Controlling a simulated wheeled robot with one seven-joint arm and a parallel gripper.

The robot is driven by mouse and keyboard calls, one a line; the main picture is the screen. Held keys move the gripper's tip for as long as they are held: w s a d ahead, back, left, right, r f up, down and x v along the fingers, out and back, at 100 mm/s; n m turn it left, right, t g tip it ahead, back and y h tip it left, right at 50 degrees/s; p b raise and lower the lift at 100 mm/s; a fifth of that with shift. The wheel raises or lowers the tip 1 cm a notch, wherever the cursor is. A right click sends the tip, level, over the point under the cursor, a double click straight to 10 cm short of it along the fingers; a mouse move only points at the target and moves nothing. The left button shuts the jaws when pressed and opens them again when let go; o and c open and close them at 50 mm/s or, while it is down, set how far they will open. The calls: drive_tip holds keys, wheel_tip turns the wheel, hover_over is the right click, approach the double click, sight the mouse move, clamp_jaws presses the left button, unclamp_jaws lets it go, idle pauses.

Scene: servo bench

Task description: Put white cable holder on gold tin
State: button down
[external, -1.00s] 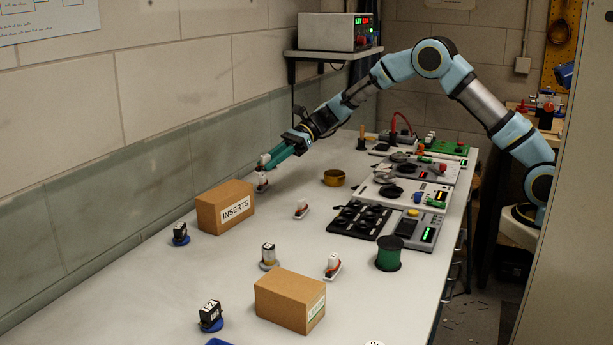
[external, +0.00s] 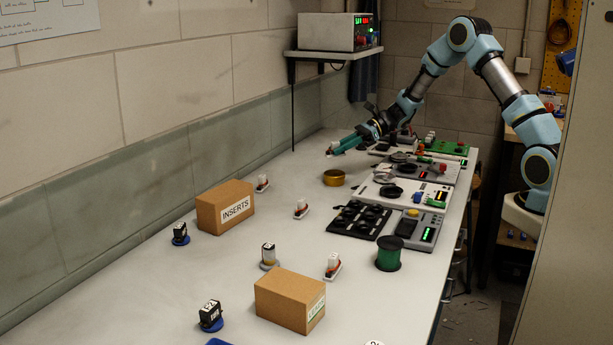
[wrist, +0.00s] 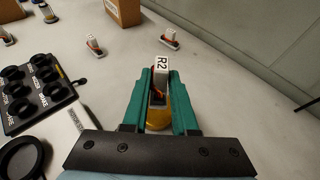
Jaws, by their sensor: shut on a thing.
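My gripper (external: 340,145) is shut on the white cable holder (external: 330,149), a small white block. In the wrist view, the holder (wrist: 161,64) is marked R2 and sits upright between the green fingers (wrist: 158,88), with a dark and orange lower part. The gold tin (external: 334,178) is a low, round, open tin on the bench. The held holder is in the air above the tin and apart from it in the external view. In the wrist view, the gold tin (wrist: 158,119) shows partly between the fingers; the rest is hidden.
Similar white-topped pieces stand left of the tin (external: 262,183) and in front of it (external: 301,208). A cardboard INSERTS box (external: 224,208) is at the left. A black socket tray (external: 358,219) and panels lie to the right. The bench around the tin is fairly clear.

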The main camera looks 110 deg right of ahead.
sight(339, 172)
drive_tip(key=shift+f+p, duration=0.55)
drive_tip(key=shift+f, duration=2.15)
drive_tip(key=shift+f, duration=0.2)
drive_tip(key=c, duration=0.7)
unclamp_jaws()
drive_tip(key=shift+r, duration=0.15)
drive_tip(key=shift+s+r, duration=0.15)
drive_tip(key=b+v, duration=0.2)
drive_tip(key=v, duration=0.9)
drive_tip(key=shift+s+b, duration=0.3)
drive_tip(key=shift+b, duration=0.05)
drive_tip(key=shift+w+r, duration=0.1)
drive_tip(key=shift+r, duration=0.05)
